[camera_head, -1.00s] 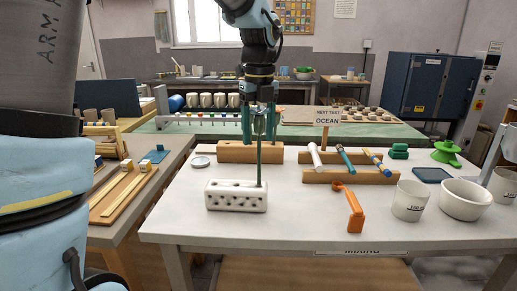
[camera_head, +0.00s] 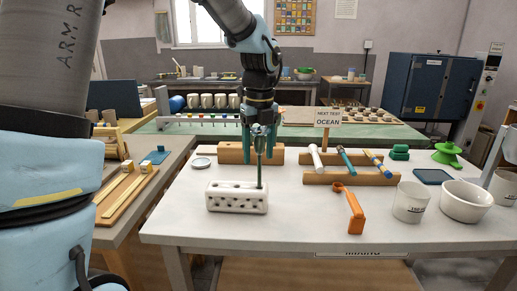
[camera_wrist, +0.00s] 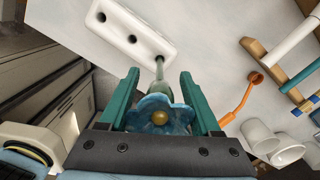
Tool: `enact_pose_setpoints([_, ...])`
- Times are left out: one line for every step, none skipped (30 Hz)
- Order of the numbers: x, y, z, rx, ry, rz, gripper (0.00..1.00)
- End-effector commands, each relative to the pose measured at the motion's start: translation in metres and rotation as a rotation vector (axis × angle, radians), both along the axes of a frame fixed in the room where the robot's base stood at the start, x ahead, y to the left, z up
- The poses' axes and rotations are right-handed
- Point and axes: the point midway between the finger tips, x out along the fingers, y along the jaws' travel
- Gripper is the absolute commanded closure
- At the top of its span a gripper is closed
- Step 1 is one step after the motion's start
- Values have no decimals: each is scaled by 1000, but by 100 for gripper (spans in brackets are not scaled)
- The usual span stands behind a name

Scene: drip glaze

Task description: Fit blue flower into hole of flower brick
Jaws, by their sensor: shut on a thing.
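The white flower brick (camera_head: 236,196) stands on the white table, with dark holes along its top. It also shows in the wrist view (camera_wrist: 118,30). My gripper (camera_head: 259,148) is above the brick's right end, pointing down, with its teal fingers around the flower's green stem (camera_head: 259,172). The blue flower (camera_wrist: 150,112) has a yellow centre and sits between the fingers in the wrist view. The stem runs nearly upright down to the hole at the brick's right end. Its lower tip is hidden and appears to be inside that hole.
A wooden block (camera_head: 236,154) lies behind the brick. To the right are a rack with tools (camera_head: 350,175), an orange tool (camera_head: 355,212), a cup (camera_head: 410,203) and a white bowl (camera_head: 464,201). The table in front of the brick is clear.

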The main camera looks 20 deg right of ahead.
Motion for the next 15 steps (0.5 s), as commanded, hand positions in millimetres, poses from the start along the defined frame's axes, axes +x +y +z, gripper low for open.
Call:
enact_pose_setpoints([0,0,0,0,0,0,100])
enact_pose_setpoints([0,0,0,0,0,0,100])
enact_pose_setpoints([0,0,0,0,0,0,31])
enact_pose_setpoints([0,0,0,0,0,0,28])
enact_pose_setpoints([0,0,0,0,0,0,24])
enact_pose_setpoints([0,0,0,0,0,0,20])
enact_pose_setpoints([0,0,0,0,0,0,16])
enact_pose_setpoints([0,0,0,0,0,0,13])
enact_pose_setpoints([0,0,0,0,0,0,8])
enact_pose_setpoints([0,0,0,0,0,0,6])
enact_pose_setpoints([0,0,0,0,0,0,6])
enact_pose_setpoints([0,0,0,0,0,0,6])
enact_pose_setpoints([0,0,0,0,0,0,6])
enact_pose_setpoints([0,0,0,0,0,0,6])
enact_pose_setpoints([0,0,0,0,0,0,6])
